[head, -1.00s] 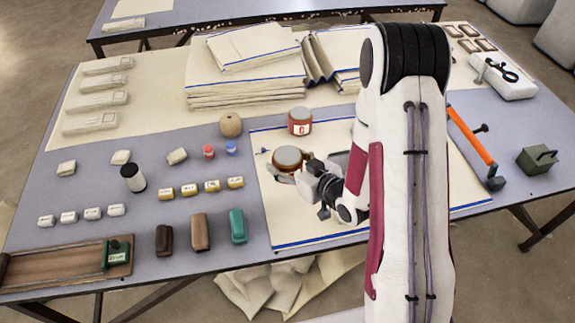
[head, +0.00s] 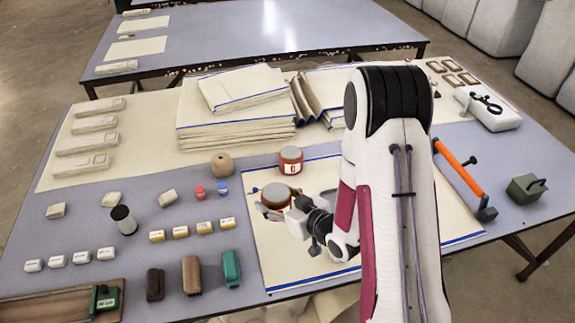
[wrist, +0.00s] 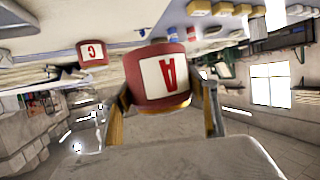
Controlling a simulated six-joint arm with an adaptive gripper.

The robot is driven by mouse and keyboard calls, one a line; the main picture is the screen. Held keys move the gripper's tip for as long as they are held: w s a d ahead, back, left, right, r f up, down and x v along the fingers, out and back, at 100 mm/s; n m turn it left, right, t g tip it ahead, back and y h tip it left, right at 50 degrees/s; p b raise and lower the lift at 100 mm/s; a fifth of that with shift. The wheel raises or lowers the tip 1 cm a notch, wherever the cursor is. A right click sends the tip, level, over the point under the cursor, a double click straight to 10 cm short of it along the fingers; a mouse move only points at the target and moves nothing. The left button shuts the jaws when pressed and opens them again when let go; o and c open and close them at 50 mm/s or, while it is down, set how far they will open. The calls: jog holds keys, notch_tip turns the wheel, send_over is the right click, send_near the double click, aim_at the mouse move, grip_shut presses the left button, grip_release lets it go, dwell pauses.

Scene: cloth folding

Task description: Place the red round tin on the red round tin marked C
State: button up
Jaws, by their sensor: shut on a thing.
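My gripper (head: 276,208) is shut on a red round tin (head: 275,196) with a pale lid, over the cream cloth with blue edges. In the wrist view the held tin (wrist: 158,76) shows a white label with a red A, upside down, between the two fingers. The red round tin marked C (head: 290,160) stands on the cloth, behind and slightly right of the held tin. It also shows in the wrist view (wrist: 92,53), apart from the held tin. The gap under the held tin is hard to judge.
A round tan ball-like thing (head: 221,165) stands left of tin C. Small red (head: 200,192) and blue (head: 222,189) pieces lie nearby. Folded cloths (head: 235,115) are stacked behind. An orange-handled tool (head: 459,167) lies to the right. The cloth's front part (head: 290,258) is bare.

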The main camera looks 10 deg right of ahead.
jog(key=w+d+r+m+h, duration=0.1)
jog(key=w+d+r, duration=0.1)
jog(key=w, duration=0.5)
jog(key=w+d+r+m+h, duration=0.1)
jog(key=w+d+r, duration=0.1)
jog(key=w, duration=0.5)
notch_tip(320, 180, up, 4)
jog(key=m+t+h, duration=0.1)
jog(key=m+h, duration=0.2)
jog(key=h, duration=0.1)
send_over(291, 151)
jog(key=shift+s+r, duration=0.1)
jog(key=shift+f, duration=3.1)
jog(key=shift+f, duration=0.1)
jog(key=shift+f, duration=1.8)
jog(key=shift+f, duration=0.1)
